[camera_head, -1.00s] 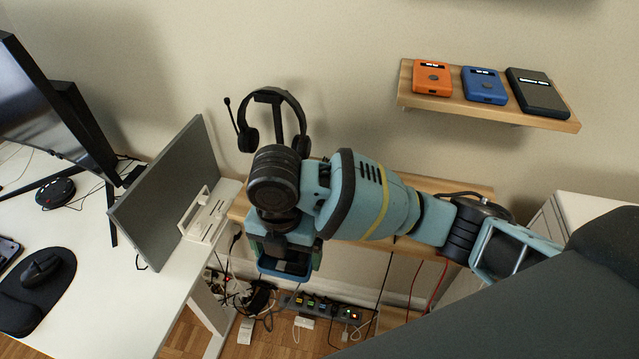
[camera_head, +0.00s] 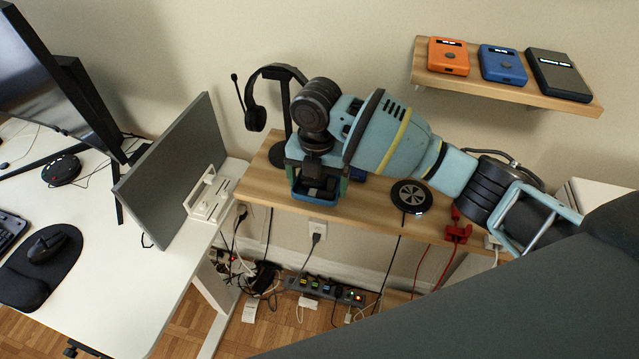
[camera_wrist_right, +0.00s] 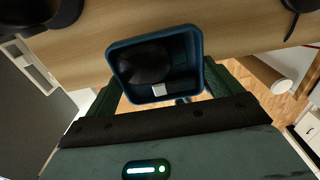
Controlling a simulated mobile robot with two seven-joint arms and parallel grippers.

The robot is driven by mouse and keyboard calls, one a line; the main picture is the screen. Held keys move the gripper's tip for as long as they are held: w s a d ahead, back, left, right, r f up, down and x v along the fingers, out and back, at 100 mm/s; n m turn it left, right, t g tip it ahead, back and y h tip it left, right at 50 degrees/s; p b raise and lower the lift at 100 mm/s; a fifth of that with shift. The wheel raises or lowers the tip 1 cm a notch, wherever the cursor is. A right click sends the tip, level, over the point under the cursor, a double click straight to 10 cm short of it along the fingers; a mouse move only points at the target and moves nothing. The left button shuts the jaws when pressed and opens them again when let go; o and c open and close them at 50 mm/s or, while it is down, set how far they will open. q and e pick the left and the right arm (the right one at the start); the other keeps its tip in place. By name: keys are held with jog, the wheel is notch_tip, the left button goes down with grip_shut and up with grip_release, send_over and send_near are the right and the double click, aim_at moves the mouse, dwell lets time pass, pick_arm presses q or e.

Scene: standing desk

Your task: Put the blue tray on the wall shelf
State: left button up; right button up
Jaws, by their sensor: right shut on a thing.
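The blue tray (camera_head: 315,198) is a small open box with a raised rim. My right gripper (camera_head: 318,184) is shut on it, and the tray appears over the front part of the lower wooden shelf (camera_head: 265,185). In the right wrist view the tray (camera_wrist_right: 199,72) sits between the green fingers of the right gripper (camera_wrist_right: 158,88), with a dark rounded thing and a small white piece inside. I cannot tell whether the tray touches the shelf. An upper wooden wall shelf (camera_head: 500,86) is at the upper right. My left gripper is not in view.
The upper shelf bears orange (camera_head: 448,56), blue (camera_head: 503,65) and dark (camera_head: 558,74) boxes. Cables hang below.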

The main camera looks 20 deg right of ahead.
jog(key=shift+w+d, duration=0.5)
jog(key=shift+w, duration=0.3)
jog(key=shift+w+d+f, duration=0.1)
jog(key=shift+f, duration=1.7)
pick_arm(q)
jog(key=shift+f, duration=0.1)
pick_arm(e)
jog(key=o, duration=0.7)
notch_tip(320, 180, up, 10)
jog(key=p, duration=0.3)
jog(key=shift+r, duration=0.95)
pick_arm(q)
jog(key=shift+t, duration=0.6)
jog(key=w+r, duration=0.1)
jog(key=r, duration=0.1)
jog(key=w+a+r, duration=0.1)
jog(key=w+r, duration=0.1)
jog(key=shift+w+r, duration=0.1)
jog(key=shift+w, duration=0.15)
